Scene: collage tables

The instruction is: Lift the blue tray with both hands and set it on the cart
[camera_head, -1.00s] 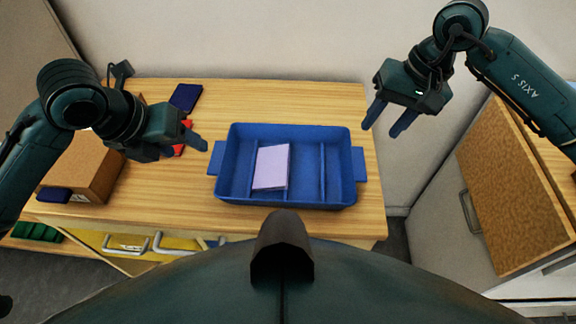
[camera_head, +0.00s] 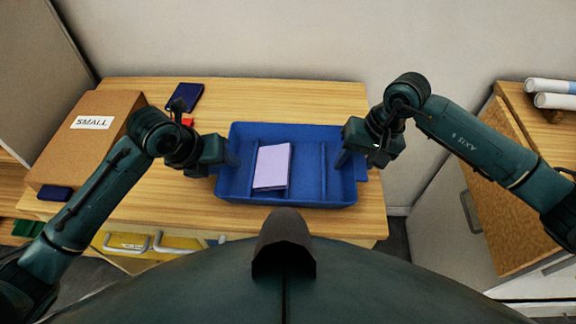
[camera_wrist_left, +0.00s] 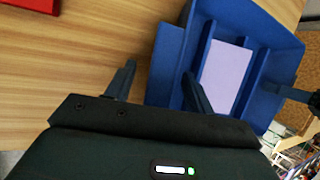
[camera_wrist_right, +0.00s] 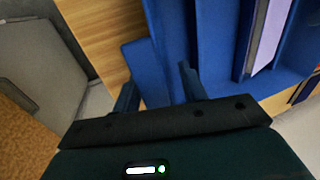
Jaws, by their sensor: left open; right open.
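The blue tray (camera_head: 290,197) lies on the wooden table, with a lilac booklet (camera_head: 271,167) in a middle compartment. It also shows in the left wrist view (camera_wrist_left: 260,25) and the right wrist view (camera_wrist_right: 215,45). My left gripper (camera_head: 232,158) is open at the tray's left end. In its wrist view its fingers (camera_wrist_left: 160,85) stand either side of the left handle and wall. My right gripper (camera_head: 350,158) is open at the right end, its fingers (camera_wrist_right: 158,88) either side of the right handle. I cannot tell whether they touch the tray. I cannot make out a cart for certain.
A brown box (camera_head: 85,145) labelled SMALL stands at the table's left. A dark blue flat item (camera_head: 186,96) and a red item (camera_head: 187,121) lie behind my left gripper. A brown panel (camera_head: 490,190) and white rolls (camera_head: 552,92) are at the right.

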